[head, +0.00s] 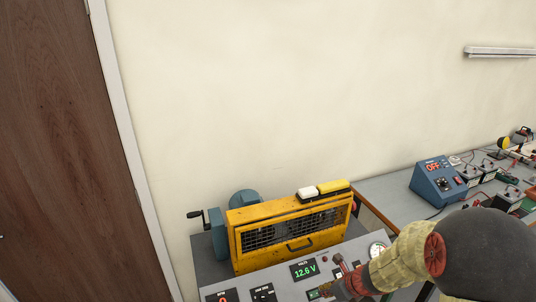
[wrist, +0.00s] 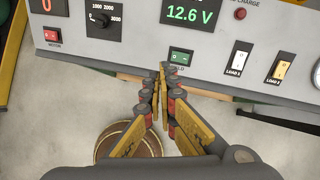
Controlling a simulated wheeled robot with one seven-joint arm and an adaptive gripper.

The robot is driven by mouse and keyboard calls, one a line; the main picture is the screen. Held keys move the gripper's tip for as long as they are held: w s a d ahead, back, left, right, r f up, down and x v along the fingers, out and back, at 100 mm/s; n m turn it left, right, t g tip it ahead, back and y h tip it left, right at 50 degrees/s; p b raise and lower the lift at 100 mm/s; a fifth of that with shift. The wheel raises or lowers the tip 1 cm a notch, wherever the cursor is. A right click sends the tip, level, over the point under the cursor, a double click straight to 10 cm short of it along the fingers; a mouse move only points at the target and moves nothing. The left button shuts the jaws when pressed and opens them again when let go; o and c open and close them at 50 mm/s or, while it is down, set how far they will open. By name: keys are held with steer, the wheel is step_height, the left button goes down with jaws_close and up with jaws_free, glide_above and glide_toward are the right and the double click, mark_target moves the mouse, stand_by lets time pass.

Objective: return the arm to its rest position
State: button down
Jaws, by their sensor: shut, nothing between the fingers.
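My gripper (wrist: 161,75) is shut and empty in the wrist view. Its fingertips are close together just below a small green switch (wrist: 181,57) on a grey control panel; I cannot tell whether they touch the panel. In the head view my gripper (head: 328,290) is at the bottom, in front of the same panel (head: 284,281), below the green 12.6 V display (head: 304,269). My arm reaches in from the lower right and hides part of the panel and bench.
A yellow cage (head: 290,232) with a mesh front stands behind the panel. A blue meter box (head: 437,183) and wired batteries (head: 477,175) sit on the right bench. In the wrist view, a red motor switch (wrist: 53,36) and two load switches flank the display. A round brown object (wrist: 125,142) is below.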

steer(key=s+a+r+n+g, duration=0.2)
steer(key=s+r+n, duration=0.1)
steer(key=s+n, duration=0.4)
steer(key=s+a+r+n+g, duration=0.1)
steer(key=s+a+r+n, duration=0.3)
steer(key=n, duration=0.5)
steer(key=s+d+r+n+t+h+b, duration=0.1)
steer(key=s+d+r+n+b, duration=0.1)
steer(key=s+r+n, duration=0.4)
steer(key=s+d+r+n+t+h+b, duration=0.2)
steer(key=s+r+n, duration=0.5)
steer(key=r, duration=0.4)
steer(key=shift+s+r+n+t+h, duration=0.25)
steer(key=shift+s+n+t+h, duration=0.05)
steer(key=shift+s, duration=0.45)
steer(key=c, duration=2.6)
jaws_free()
